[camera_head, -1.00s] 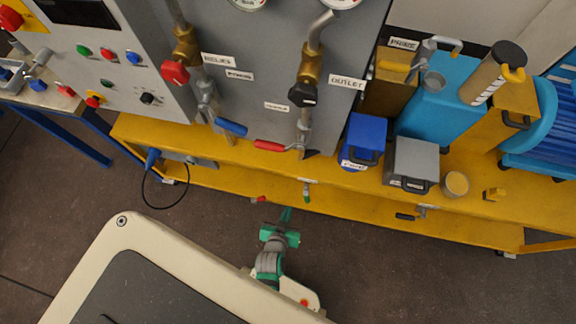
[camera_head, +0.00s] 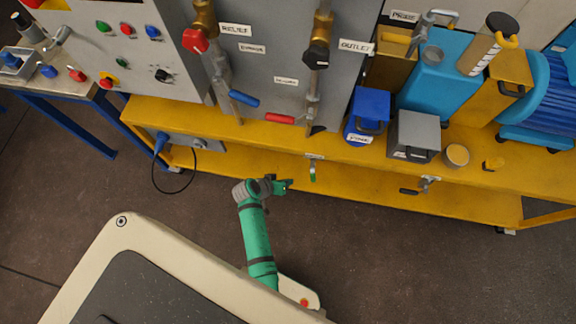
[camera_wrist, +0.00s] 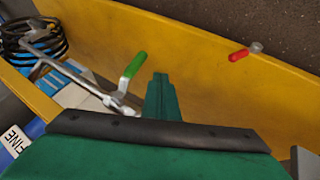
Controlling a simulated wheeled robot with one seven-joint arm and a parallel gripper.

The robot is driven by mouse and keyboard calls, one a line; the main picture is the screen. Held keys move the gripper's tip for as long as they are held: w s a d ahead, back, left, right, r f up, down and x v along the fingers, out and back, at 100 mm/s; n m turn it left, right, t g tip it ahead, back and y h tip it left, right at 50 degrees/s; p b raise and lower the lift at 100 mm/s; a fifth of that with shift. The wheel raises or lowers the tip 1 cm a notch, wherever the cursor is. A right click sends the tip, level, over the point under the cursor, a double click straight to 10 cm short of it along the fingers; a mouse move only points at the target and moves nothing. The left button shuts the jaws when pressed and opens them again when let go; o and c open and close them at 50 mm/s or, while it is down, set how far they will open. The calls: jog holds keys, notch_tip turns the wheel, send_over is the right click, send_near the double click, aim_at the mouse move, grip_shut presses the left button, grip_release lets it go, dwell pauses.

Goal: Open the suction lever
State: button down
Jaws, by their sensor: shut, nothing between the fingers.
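A small lever with a green handle (camera_head: 312,170) hangs at the front edge of the yellow bench, below a white tag too small to read. It also shows in the wrist view (camera_wrist: 133,66) on a metal stem, tilted, just left of my fingertips. A lever with a red handle (camera_wrist: 238,54) is to the right in the wrist view. I cannot read which one is named suction. My gripper (camera_head: 287,186) is green, shut and empty. It points right towards the green handle, with a small gap. My fingers show in the wrist view (camera_wrist: 160,95), apart from both handles.
The yellow bench (camera_head: 240,124) runs across the view, with a lower shelf behind my gripper. Blue (camera_head: 236,97) and red (camera_head: 280,119) pipe handles hang above it. A black-handled lever (camera_head: 409,191) is to the right. The floor in front is clear.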

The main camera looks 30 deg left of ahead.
aim_at(313, 174)
jog(key=w+d+f, duration=0.5)
jog(key=w, duration=0.1)
jog(key=shift+f, duration=0.35)
jog(key=shift+a, duration=0.1)
